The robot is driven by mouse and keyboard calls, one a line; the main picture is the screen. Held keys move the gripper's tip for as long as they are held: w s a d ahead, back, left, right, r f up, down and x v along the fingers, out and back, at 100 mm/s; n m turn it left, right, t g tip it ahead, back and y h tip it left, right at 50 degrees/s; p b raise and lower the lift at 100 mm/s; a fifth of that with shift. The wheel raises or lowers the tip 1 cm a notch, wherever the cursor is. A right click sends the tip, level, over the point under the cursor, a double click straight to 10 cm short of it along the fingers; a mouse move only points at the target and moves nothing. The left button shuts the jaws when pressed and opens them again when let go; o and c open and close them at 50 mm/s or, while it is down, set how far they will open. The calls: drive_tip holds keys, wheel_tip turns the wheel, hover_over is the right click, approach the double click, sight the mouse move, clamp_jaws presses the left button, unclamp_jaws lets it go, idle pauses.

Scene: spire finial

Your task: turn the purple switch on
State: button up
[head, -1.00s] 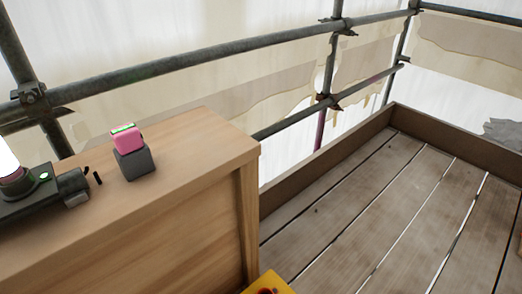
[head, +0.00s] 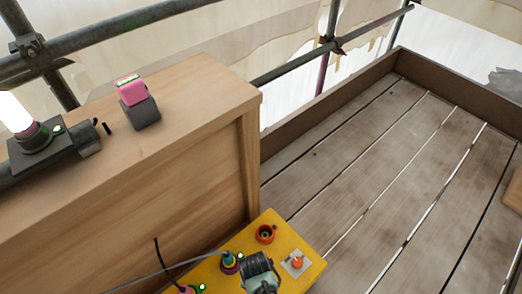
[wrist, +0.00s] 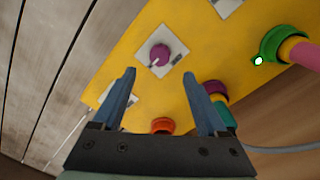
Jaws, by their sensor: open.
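The purple switch (wrist: 160,54) is a round knob with a small pale lever on a white square plate, fixed to a yellow panel (wrist: 110,55). In the wrist view it lies just beyond my open, empty gripper (wrist: 160,77), roughly between the two blue fingertips and apart from them. I cannot tell its on or off position. In the head view the yellow panel (head: 312,268) is at the bottom, and my gripper covers part of it; the purple switch is hidden there.
An orange switch (head: 297,262) on a white plate and a red-orange ring socket (head: 265,234) are on the panel. A purple socket (wrist: 214,89) holds a teal plug; a green socket (wrist: 270,47) holds a pink plug. A wooden cabinet (head: 180,170) stands behind.

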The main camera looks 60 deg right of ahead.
wheel_tip(320, 180, up, 5)
drive_tip(key=shift+f+p, duration=0.1)
drive_tip(key=shift+p, duration=0.65)
drive_tip(key=shift+w, duration=0.1)
